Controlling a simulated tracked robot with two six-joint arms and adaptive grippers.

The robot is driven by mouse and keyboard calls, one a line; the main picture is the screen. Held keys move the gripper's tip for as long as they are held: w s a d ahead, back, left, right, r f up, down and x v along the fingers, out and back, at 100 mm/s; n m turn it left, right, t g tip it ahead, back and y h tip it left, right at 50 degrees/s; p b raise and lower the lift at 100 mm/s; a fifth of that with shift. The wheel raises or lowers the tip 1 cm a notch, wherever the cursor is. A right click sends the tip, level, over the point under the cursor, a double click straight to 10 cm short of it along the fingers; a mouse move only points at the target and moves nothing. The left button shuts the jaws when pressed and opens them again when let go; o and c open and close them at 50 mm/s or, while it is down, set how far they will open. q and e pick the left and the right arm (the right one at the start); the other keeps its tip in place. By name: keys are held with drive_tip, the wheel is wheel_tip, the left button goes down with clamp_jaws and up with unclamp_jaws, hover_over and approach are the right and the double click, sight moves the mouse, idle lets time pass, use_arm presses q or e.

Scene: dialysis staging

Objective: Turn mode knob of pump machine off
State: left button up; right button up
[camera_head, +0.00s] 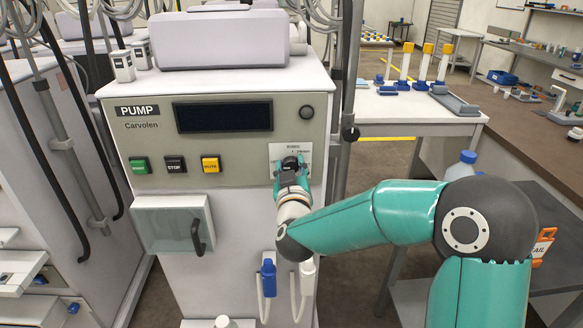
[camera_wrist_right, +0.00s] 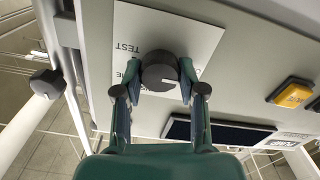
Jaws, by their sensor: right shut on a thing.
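The pump machine (camera_head: 225,107) stands upright in front of me, with a "PUMP Carvolen" label on its beige front panel. Its dark round mode knob (camera_head: 291,162) sits on a white plate (camera_head: 305,148) at the panel's right side. The knob also shows in the right wrist view (camera_wrist_right: 160,70), on the plate with the word "TEST". My right gripper (camera_head: 290,177) reaches the knob from the front; in the wrist view its two fingers (camera_wrist_right: 160,82) are closed on either side of it. The knob's pointer direction is not clear. My left gripper is out of view.
Green (camera_head: 139,165), black STOP (camera_head: 175,164) and yellow (camera_head: 211,163) buttons are left of the knob. A dark pole (camera_head: 348,80) stands just right of the machine. Blue (camera_head: 268,278) and white (camera_head: 307,275) connectors hang below. A handled box (camera_head: 172,224) juts out lower left.

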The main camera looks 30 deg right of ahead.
drive_tip(key=o, duration=1)
drive_tip(key=shift+f, duration=0.4)
drive_tip(key=shift+o, duration=0.7)
drive_tip(key=shift+r, duration=0.2)
drive_tip(key=shift+s, duration=0.1)
drive_tip(key=v, duration=1.2)
drive_tip(key=shift+f, duration=0.1)
